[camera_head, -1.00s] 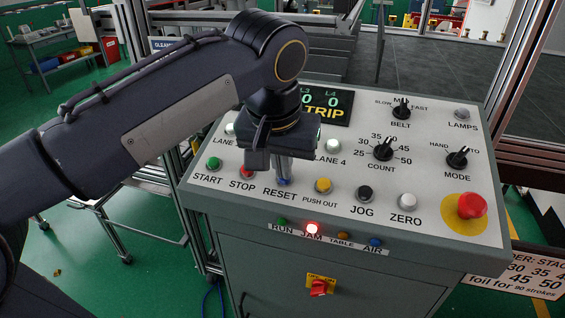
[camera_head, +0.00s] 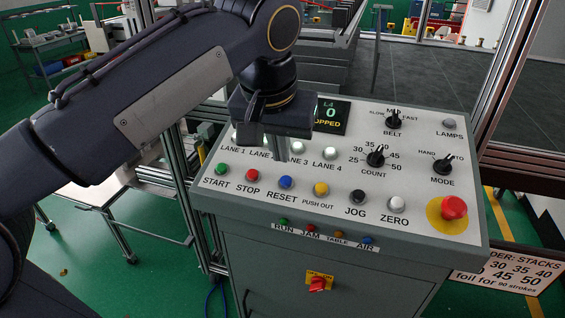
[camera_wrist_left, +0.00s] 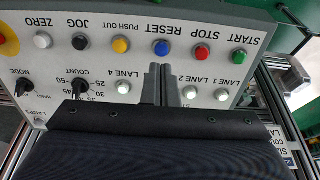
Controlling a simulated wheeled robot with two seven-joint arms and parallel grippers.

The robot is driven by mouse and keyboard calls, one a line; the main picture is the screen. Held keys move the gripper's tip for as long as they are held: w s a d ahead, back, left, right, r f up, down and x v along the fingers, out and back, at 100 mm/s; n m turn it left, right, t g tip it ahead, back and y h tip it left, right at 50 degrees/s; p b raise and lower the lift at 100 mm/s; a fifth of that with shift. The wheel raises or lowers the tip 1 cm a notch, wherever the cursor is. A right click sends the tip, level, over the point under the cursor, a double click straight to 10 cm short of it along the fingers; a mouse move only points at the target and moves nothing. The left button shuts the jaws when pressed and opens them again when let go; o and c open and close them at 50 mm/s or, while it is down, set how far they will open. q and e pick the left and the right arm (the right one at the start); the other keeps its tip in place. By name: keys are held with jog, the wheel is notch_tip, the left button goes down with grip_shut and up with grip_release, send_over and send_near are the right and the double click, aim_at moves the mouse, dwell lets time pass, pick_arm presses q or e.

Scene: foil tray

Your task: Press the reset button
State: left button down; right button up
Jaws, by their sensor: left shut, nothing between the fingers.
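The blue RESET button (camera_head: 285,182) is on the sloped grey control panel, between the red STOP button (camera_head: 252,174) and the yellow PUSH OUT button (camera_head: 321,189). It shows uncovered in the left wrist view (camera_wrist_left: 162,47). My left gripper (camera_head: 277,157) is shut and empty. Its fingertips are apart from the button, above the panel around the LANE 2 and LANE 3 labels in the head view. In the left wrist view the fingertips (camera_wrist_left: 163,68) point toward the button. My right gripper is not in view.
The display (camera_head: 331,116) is partly hidden by my gripper and reads "OPPED" in part. The JAM lamp (camera_head: 312,230) is unlit. The green START button (camera_head: 221,168), black JOG button (camera_head: 358,197), knobs and red emergency stop (camera_head: 453,208) are nearby.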

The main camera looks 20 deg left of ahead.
pick_arm(q)
jog(key=v, duration=0.3)
jog(key=w+v, duration=0.1)
jog(key=v, duration=0.1)
jog(key=shift+s+a+r, duration=0.1)
jog(key=shift+r, duration=0.3)
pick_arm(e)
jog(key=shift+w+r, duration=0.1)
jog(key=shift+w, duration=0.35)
pick_arm(q)
jog(key=shift+s, duration=0.1)
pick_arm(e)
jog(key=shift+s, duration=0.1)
